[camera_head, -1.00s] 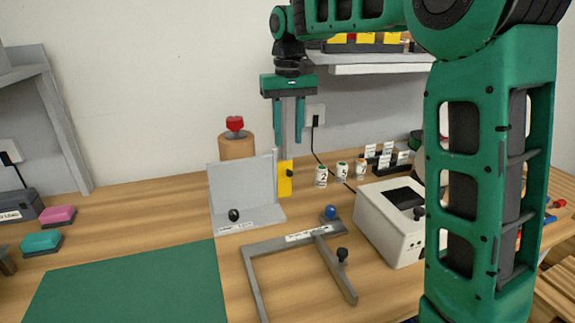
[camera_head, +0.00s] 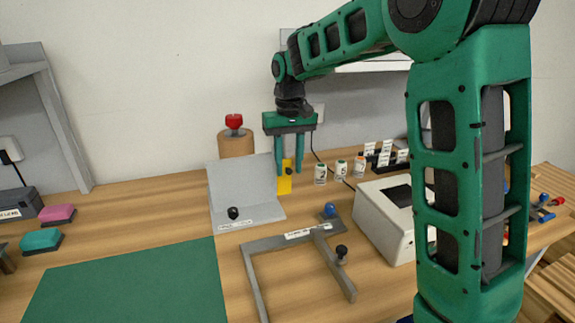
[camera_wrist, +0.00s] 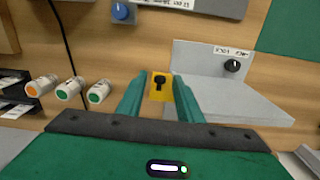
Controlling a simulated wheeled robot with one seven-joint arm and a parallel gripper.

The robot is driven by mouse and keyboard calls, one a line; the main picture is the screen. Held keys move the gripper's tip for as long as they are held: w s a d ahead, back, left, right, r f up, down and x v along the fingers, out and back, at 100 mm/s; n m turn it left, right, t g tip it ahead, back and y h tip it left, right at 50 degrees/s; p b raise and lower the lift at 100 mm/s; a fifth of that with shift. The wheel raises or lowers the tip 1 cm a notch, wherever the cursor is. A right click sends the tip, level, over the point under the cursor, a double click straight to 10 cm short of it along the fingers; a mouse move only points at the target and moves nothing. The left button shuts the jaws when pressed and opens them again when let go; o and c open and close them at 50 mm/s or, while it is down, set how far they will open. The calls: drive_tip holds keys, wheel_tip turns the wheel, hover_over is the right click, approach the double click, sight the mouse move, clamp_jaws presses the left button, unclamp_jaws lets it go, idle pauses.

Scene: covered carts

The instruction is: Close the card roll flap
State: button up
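A grey stand (camera_head: 238,185) with a tall slanted panel is on the wooden table. A black knob (camera_head: 233,213) and a small label are at its front; I cannot read the label surely. A yellow plate (camera_head: 284,186) with a dark knob is at the stand's right rear side. Which part is the card roll flap is not clear. My gripper (camera_head: 289,171) is open and pointing down, above the yellow plate. In the wrist view the yellow plate (camera_wrist: 153,95) and its black knob (camera_wrist: 160,83) show between the fingers, with no clear contact.
A wooden cylinder with a red knob (camera_head: 236,146) stands behind the stand. Small labelled jars (camera_head: 341,170) and a white box (camera_head: 385,215) are to the right. A grey frame (camera_head: 300,240) with blue and black knobs lies in front. A green mat (camera_head: 130,285) is front left.

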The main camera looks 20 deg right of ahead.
clamp_jaws()
drive_tip(key=shift+w, duration=0.1)
drive_tip(key=shift+w+a+r+n, duration=0.1)
drive_tip(key=shift+w+n, duration=0.75)
drive_tip(key=shift+n, duration=2.2)
drive_tip(key=shift+w+d+n, duration=0.1)
drive_tip(key=shift+w+n, duration=0.7)
drive_tip(key=shift+n, duration=2.2)
drive_tip(key=shift+w+a+r+n, duration=0.1)
drive_tip(key=shift+w+n, duration=0.75)
drive_tip(key=shift+n, duration=2.2)
drive_tip(key=shift+w, duration=0.1)
drive_tip(key=shift+o, duration=0.4)
unclamp_jaws()
drive_tip(key=shift+a+f, duration=0.1)
